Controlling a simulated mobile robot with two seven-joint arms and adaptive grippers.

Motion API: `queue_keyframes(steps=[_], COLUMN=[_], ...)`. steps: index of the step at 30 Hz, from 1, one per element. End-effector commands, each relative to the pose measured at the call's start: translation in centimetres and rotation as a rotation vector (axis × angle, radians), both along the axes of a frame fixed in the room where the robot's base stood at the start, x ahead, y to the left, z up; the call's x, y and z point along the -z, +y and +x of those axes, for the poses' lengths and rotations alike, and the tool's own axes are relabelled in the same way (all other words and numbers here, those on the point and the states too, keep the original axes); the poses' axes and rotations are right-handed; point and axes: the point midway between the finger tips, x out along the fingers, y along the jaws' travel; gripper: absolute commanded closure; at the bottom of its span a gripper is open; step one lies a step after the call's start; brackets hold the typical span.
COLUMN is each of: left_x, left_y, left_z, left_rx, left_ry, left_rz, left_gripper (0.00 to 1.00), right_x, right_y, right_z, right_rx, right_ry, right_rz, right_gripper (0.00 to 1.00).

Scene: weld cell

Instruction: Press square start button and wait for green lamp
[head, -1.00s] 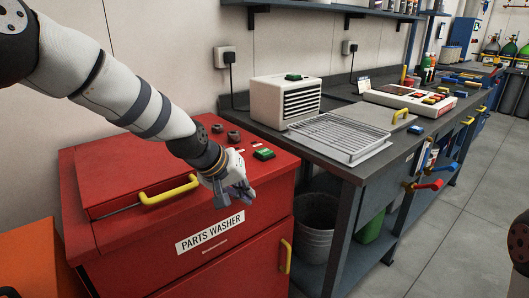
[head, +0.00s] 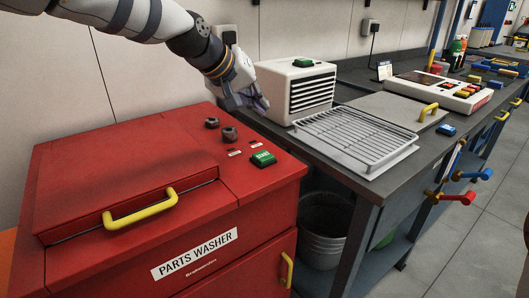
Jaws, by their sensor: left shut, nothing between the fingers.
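The red parts washer (head: 120,170) stands at the left with a yellow-handled lid. My left gripper (head: 252,104) is shut and empty, above the washer's back right corner, apart from the green button and close to the white vented box (head: 296,90). That box also has a green button (head: 303,63) on top. I cannot make out a lit green lamp. My right gripper is out of view.
A wire rack on a tray (head: 355,140) lies on the dark workbench (head: 350,185) right of the washer. A bucket (head: 325,230) stands under the bench. The washer's front top is clear.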

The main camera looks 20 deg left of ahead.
Motion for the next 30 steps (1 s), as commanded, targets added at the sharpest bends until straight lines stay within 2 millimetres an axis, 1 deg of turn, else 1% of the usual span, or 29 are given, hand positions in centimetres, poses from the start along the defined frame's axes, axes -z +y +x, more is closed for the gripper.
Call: queue_keyframes(steps=[2,5,12,15,18,24,30], left_x=[0.3,1.3,5.2,6.6,7.6,8.7,8.9], left_y=[0.0,0.0,0.0,0.0,0.0,0.0,0.0], left_z=[0.0,0.1,0.1,0.0,0.0,0.0,0.0], left_rx=[0.001,0.000,0.000,-0.001,0.001,-0.001,0.000], left_ry=[0.002,0.005,0.009,0.009,0.005,0.002,0.000], left_rz=[0.001,0.000,0.000,0.000,0.000,0.000,0.000], left_gripper=[1.00,1.00,1.00,1.00,1.00,1.00,1.00], right_x=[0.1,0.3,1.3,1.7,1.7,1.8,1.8], right_y=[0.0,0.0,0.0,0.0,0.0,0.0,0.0], right_z=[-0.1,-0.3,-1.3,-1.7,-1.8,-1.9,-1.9], right_rx=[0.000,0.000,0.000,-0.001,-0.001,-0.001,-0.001], right_ry=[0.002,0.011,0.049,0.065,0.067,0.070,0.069], right_rz=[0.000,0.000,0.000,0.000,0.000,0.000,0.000], right_gripper=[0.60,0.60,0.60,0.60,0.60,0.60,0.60])
